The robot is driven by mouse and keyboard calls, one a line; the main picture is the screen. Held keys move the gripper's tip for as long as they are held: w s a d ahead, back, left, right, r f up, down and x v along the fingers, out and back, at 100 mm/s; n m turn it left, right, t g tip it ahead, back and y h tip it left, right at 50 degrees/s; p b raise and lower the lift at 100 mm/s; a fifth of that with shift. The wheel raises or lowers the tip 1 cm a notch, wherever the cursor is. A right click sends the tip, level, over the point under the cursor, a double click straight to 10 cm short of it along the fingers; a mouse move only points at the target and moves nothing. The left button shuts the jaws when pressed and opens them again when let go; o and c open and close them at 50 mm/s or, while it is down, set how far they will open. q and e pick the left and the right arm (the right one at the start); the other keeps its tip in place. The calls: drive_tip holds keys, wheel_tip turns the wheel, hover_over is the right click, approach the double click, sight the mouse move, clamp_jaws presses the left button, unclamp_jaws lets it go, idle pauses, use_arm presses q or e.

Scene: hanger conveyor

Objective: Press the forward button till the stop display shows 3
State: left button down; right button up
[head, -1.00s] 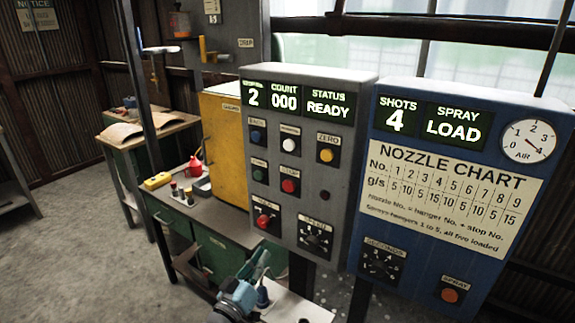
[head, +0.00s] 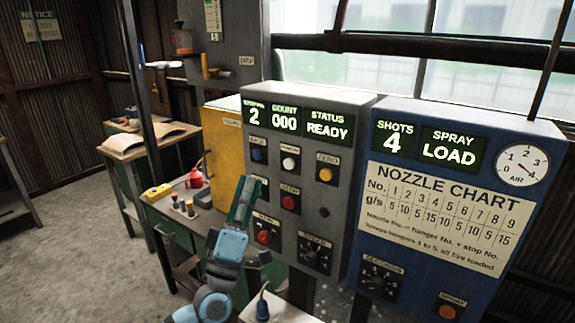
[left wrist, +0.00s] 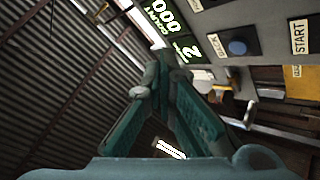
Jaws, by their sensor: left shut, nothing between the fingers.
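The grey control panel (head: 345,190) stands in the middle of the head view. Its lit stop display (head: 254,113) reads 2, and the same 2 shows in the left wrist view (left wrist: 190,49). The white button (head: 290,163), apparently the forward one, is right of the blue back button (head: 258,155). The back button also shows in the left wrist view (left wrist: 237,47). My left gripper (head: 248,184) is shut and empty, pointing up in front of the panel's left edge, below the back button. It hides the green start button. My right gripper is out of view.
A yellow button (head: 325,174), red stop button (head: 289,202), red knob (head: 264,237) and speed dial (head: 314,253) are close by on the panel. The blue spray cabinet (head: 365,215) stands to the right. A workbench (head: 205,222) and yellow cabinet (head: 222,150) are at left.

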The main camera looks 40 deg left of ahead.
sight(288, 164)
use_arm(q)
drive_tip(key=w+b, duration=0.5)
drive_tip(key=w, duration=0.3)
drive_tip(key=shift+w, duration=0.25)
idle(1.1)
drive_tip(key=shift+w, duration=0.4)
